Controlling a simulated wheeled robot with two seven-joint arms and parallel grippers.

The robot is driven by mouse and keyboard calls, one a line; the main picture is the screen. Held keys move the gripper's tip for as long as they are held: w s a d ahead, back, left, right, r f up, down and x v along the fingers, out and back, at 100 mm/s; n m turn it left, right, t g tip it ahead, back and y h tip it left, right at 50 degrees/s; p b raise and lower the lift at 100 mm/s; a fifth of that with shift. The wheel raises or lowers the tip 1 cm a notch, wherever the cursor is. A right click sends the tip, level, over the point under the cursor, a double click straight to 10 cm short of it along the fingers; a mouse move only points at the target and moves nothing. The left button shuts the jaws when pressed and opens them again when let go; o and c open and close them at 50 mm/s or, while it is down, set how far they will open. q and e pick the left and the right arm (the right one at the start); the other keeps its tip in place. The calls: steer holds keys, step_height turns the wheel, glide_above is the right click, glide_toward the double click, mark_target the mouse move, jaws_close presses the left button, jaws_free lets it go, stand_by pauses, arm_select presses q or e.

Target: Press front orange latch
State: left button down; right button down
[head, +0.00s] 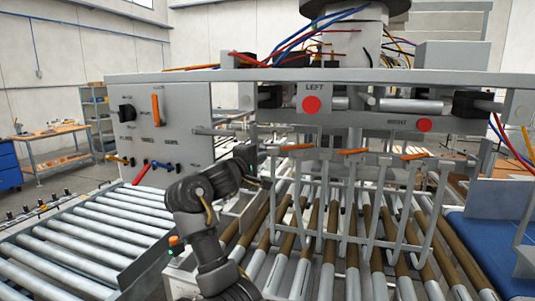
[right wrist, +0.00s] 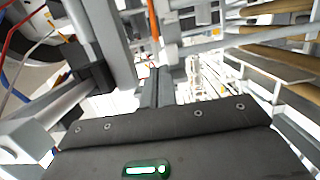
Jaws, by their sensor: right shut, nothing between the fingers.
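Orange latches sit on the front rail of the wire rack: a left one (head: 297,147), a middle one (head: 353,151) and a right one (head: 413,157). I cannot tell which is the front latch. My right gripper (head: 264,182) is small and partly hidden by its wrist, just below and left of the left latch. In the right wrist view its fingers (right wrist: 156,78) are together with nothing between them. An orange bar (right wrist: 153,19) appears just beyond the fingertips; contact cannot be seen. My left gripper is not in view.
A grey panel (head: 180,140) with an orange lever (head: 156,110) and knobs stands left. Red buttons marked LEFT (head: 311,104) and RIGHT (head: 424,125) are on the upper beam. Roller conveyors (head: 100,235) lie below left. Rack bars and beams crowd the gripper.

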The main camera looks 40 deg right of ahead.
mark_target(298, 147)
steer(key=p+x, duration=0.4)
steer(key=x, duration=0.4)
steer(key=shift+w+d+r, duration=0.1)
steer(key=shift+w+d, duration=0.05)
steer(key=shift+d, duration=0.2)
steer(key=shift+w+d, duration=0.15)
steer(key=shift+d, duration=0.25)
